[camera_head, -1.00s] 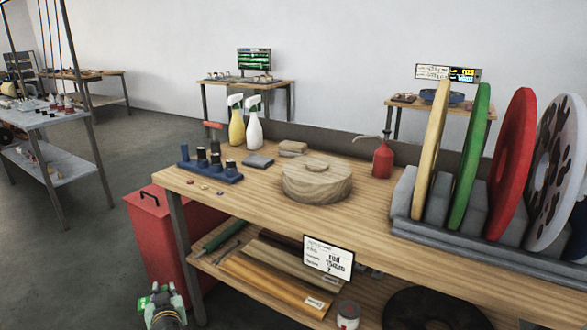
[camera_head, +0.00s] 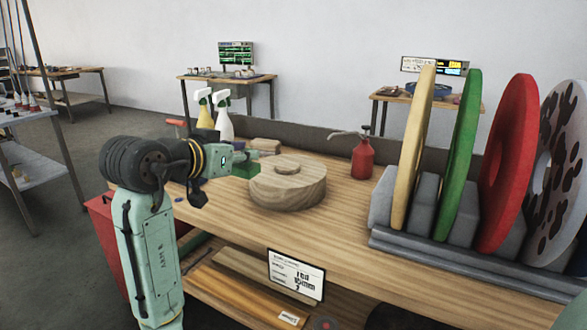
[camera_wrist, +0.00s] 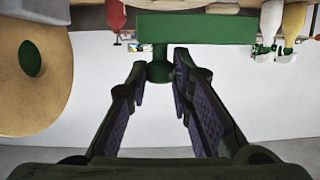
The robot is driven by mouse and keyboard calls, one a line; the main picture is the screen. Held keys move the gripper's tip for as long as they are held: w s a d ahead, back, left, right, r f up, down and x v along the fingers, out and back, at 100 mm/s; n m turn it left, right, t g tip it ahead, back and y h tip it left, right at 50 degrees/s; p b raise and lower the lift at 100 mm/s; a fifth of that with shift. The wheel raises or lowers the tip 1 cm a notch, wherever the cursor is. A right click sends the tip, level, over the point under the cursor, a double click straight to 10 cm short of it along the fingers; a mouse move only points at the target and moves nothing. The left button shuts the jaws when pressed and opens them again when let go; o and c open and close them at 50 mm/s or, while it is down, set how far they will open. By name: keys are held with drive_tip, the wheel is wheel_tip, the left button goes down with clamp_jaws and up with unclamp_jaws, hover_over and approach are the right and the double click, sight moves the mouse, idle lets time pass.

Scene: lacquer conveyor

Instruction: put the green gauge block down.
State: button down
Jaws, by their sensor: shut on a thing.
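The green gauge block (camera_head: 246,170) shows in the head view just past my gripper, left of the round wooden block. In the wrist view it is a wide green bar (camera_wrist: 205,28) with a dark green round knob below it. My gripper (camera_wrist: 160,72) is shut on that knob, one finger on each side. In the head view my gripper (camera_head: 248,155) reaches in from the left over the workbench (camera_head: 345,215). Whether the block touches the bench top or hangs just above it, I cannot tell.
The round wooden block (camera_head: 287,188) stands close right of the gauge block. Spray bottles (camera_head: 224,120) stand behind my gripper. A red oil can (camera_head: 362,158) and a grey rack (camera_head: 405,240) of upright wheels stand to the right. Bare bench lies between.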

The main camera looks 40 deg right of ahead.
sight(253, 166)
drive_tip(key=d+f, duration=0.2)
drive_tip(key=shift+s+f, duration=0.15)
drive_tip(key=shift+f, duration=0.15)
drive_tip(key=w+d+p, duration=0.1)
drive_tip(key=w+d, duration=0.2)
drive_tip(key=w+d+f+p, duration=0.1)
drive_tip(key=w+d+p, duration=0.1)
drive_tip(key=w+d, duration=0.1)
drive_tip(key=w+d+p, duration=0.1)
drive_tip(key=w+d, duration=0.2)
drive_tip(key=w, duration=0.2)
drive_tip(key=shift+d+f, duration=0.15)
drive_tip(key=shift+d, duration=0.15)
drive_tip(key=shift+w+d+f, duration=0.1)
drive_tip(key=shift+w+f, duration=0.05)
drive_tip(key=shift+f+p, duration=0.8)
drive_tip(key=shift+f, duration=0.85)
drive_tip(key=shift+f, duration=0.1)
drive_tip(key=c, duration=1.4)
unclamp_jaws()
drive_tip(key=shift+c, duration=0.2)
